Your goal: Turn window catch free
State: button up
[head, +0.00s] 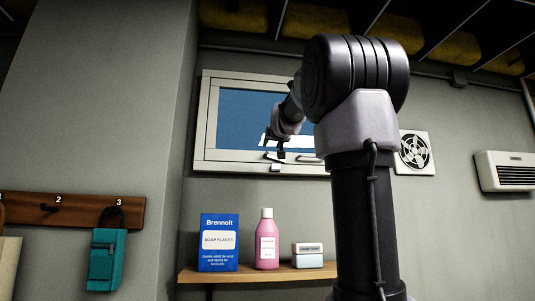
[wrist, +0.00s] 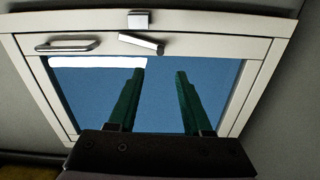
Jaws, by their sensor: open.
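The hinged window (head: 212,125) is set high in the wall, with a pale frame and blue pane. On its lower rail is a small metal catch (wrist: 141,43), a short bar lying slightly tilted in the wrist view. A small metal block (wrist: 139,18) sits on the outer frame beside the catch, apart from it in that view; it also shows in the head view (head: 276,168). A longer bar handle (wrist: 65,46) is beside the catch. My gripper (wrist: 160,72) is open and empty, its two green fingers apart in front of the pane, pointing toward the catch.
Below the window, a wooden shelf (head: 230,279) holds a blue soap flakes box (head: 219,243), a pink bottle (head: 267,246) and a small white box (head: 308,256). A vent fan (head: 414,152) is to the right. A hook rail (head: 75,208) with a teal pouch (head: 106,260) is to the left.

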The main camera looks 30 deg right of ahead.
aim_at(267, 153)
jog(key=x, duration=1)
jog(key=shift+w+f, duration=0.1)
jog(key=shift+w, duration=0.15)
jog(key=shift+c, duration=0.3)
grip_shut()
